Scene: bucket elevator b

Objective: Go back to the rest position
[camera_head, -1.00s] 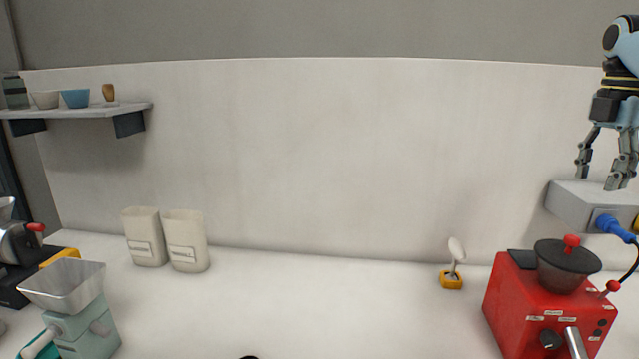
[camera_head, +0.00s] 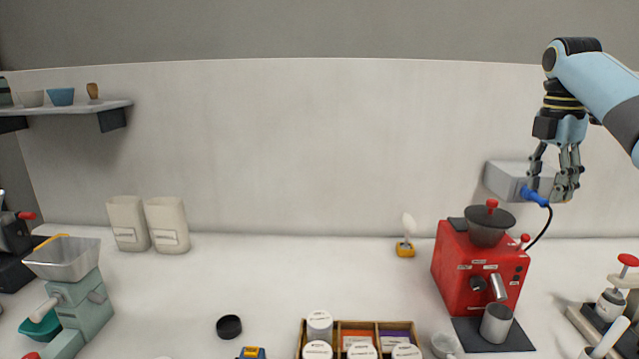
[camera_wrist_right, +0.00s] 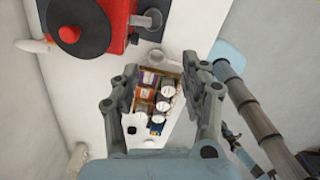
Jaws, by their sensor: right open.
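My right gripper (camera_head: 554,188) hangs at the upper right of the head view, fingers pointing down. It is open and empty. In the head view its fingertips overlap the grey wall box (camera_head: 505,181) and its blue plug (camera_head: 535,196); I cannot tell whether they touch. In the right wrist view the open fingers (camera_wrist_right: 165,95) frame the counter far below, with nothing between them. My left gripper is not in the head view.
A red grinder (camera_head: 470,265) stands below my right gripper, a metal cup (camera_head: 496,322) in front. A wooden box (camera_head: 343,330) with jars is at front centre. A green mill (camera_head: 75,300) and two canisters (camera_head: 167,225) stand left. The middle counter is mostly clear.

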